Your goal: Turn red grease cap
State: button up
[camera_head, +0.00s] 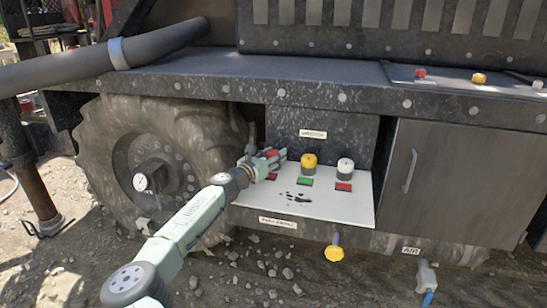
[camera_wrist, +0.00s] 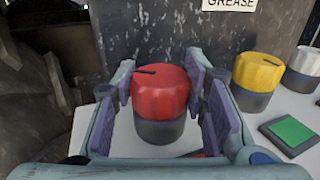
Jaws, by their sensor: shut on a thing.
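The red grease cap (camera_wrist: 160,90) sits upright on a dark cylindrical base, with a dark mark on its top. It stands on a white panel (camera_head: 320,207). My gripper (camera_wrist: 163,100) has its fingers on the left and right sides of the red cap, shut on it. In the head view my arm reaches in from below, and my gripper (camera_head: 266,163) is at the left end of the panel. There the red cap (camera_head: 272,154) is partly hidden by the gripper.
A yellow cap (camera_wrist: 258,72) and a white cap (camera_wrist: 304,62) stand to the right. A green square (camera_wrist: 290,132) lies in front of the yellow cap. A "GREASE" label (camera_wrist: 230,4) is on the wall behind. A large tyre (camera_head: 160,135) stands left of the panel.

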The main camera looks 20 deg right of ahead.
jog(key=shift+r, duration=0.1)
jog(key=o, duration=1.2)
jog(key=shift+c, duration=0.2)
jog(key=shift+a, duration=0.1)
jog(key=v, duration=1.2)
